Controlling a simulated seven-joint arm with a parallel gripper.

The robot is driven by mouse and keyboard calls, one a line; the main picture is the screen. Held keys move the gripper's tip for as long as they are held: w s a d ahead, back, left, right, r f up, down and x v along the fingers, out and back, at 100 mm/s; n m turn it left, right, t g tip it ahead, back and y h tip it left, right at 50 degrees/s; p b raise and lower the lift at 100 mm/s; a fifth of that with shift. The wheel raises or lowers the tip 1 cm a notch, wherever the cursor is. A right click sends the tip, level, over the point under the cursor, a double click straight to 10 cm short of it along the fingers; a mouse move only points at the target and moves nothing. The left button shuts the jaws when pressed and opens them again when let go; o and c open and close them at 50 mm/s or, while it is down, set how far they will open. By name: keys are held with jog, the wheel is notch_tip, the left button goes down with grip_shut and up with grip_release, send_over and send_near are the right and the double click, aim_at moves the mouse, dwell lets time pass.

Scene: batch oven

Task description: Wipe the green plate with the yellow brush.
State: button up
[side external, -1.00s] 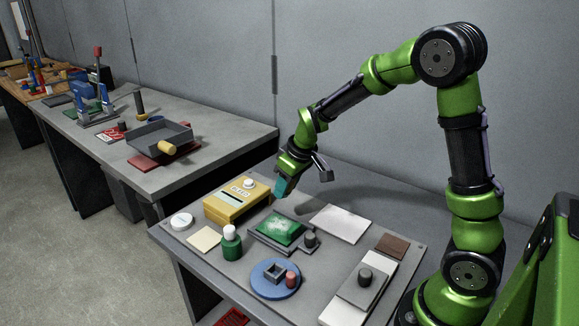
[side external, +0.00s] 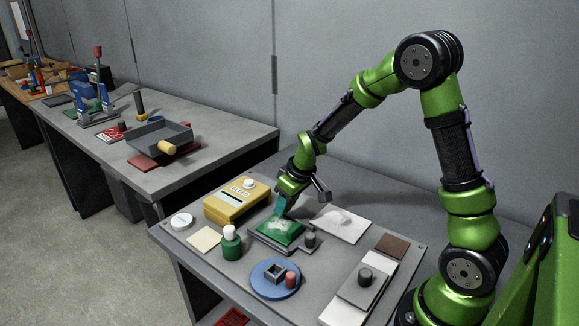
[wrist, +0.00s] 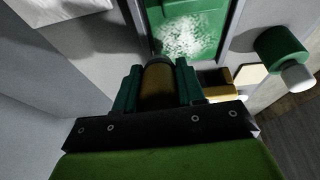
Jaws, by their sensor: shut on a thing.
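The green plate (side external: 272,236) lies in a grey tray near the middle of the table, with pale speckled residue on its top. It also shows at the top of the wrist view (wrist: 188,38). My gripper (side external: 282,209) is low over the plate's back edge. In the wrist view, its teal fingers (wrist: 157,90) are shut on a mustard-yellow cylindrical piece, the yellow brush (wrist: 158,82). The brush's lower end is hidden, so I cannot tell whether it touches the plate.
A yellow box (side external: 234,203) stands left of the plate, and a green bottle (side external: 231,245) stands front left. A dark grey cylinder (side external: 310,240) is close on the right. A blue disc (side external: 262,284) lies in front. A white pad (side external: 345,229) lies behind right.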

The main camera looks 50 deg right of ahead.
jog(key=shift+f, duration=0.45)
jog(key=shift+a+f, duration=0.5)
jog(key=shift+a, duration=3.2)
jog(key=shift+d, duration=3.8)
jog(key=shift+s+a, duration=0.1)
jog(key=shift+s, duration=0.75)
jog(key=shift+w+a, duration=0.1)
jog(key=shift+a, duration=3.55)
jog(key=shift+d, duration=3.5)
jog(key=shift+d+r, duration=0.15)
jog(key=shift+d, duration=0.15)
jog(key=shift+a+r, duration=0.1)
jog(key=shift+r, duration=3.8)
